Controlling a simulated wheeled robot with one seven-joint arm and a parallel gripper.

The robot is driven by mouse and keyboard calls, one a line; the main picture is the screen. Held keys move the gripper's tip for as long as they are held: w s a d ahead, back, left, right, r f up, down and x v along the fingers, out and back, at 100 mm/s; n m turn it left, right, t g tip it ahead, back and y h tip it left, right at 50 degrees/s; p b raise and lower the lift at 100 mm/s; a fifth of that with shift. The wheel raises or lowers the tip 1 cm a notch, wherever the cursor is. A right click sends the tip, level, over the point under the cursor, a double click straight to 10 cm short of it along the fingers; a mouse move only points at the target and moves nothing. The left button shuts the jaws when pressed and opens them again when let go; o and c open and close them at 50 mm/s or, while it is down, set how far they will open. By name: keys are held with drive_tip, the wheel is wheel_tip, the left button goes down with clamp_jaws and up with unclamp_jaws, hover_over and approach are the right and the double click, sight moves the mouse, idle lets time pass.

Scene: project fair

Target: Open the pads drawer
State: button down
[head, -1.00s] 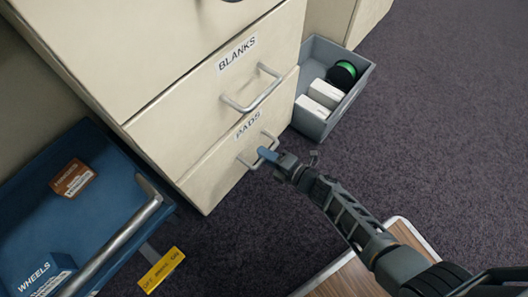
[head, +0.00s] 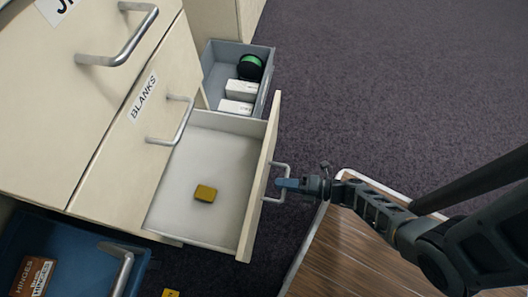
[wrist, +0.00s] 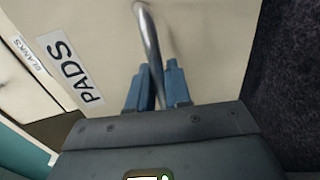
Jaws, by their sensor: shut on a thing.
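The pads drawer (head: 262,185) is the lowest drawer of the cream cabinet and stands well open. A small yellow box (head: 205,193) lies on its pale floor. My gripper (head: 284,183) is shut on the drawer's metal bar handle (head: 281,166). In the wrist view the blue fingertips (wrist: 157,88) close around the handle (wrist: 148,40), beside the PADS label (wrist: 74,70) on the drawer front (wrist: 200,40).
The blanks drawer (head: 125,150) above is shut. Another open grey drawer (head: 235,52) behind holds white boxes and a black-and-green spool. A blue drawer or tray (head: 75,250) holds a hinges box (head: 32,277) at lower left.

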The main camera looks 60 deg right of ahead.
drive_tip(key=shift+f+v, duration=0.25)
drive_tip(key=shift+v, duration=0.85)
drive_tip(key=shift+f+v, duration=0.2)
drive_tip(key=shift+v, duration=0.85)
drive_tip(key=c, duration=1.3)
unclamp_jaws()
drive_tip(key=shift+o, duration=0.2)
drive_tip(key=p+v, duration=0.1)
drive_tip(key=v, duration=0.7)
drive_tip(key=shift+f, duration=0.1)
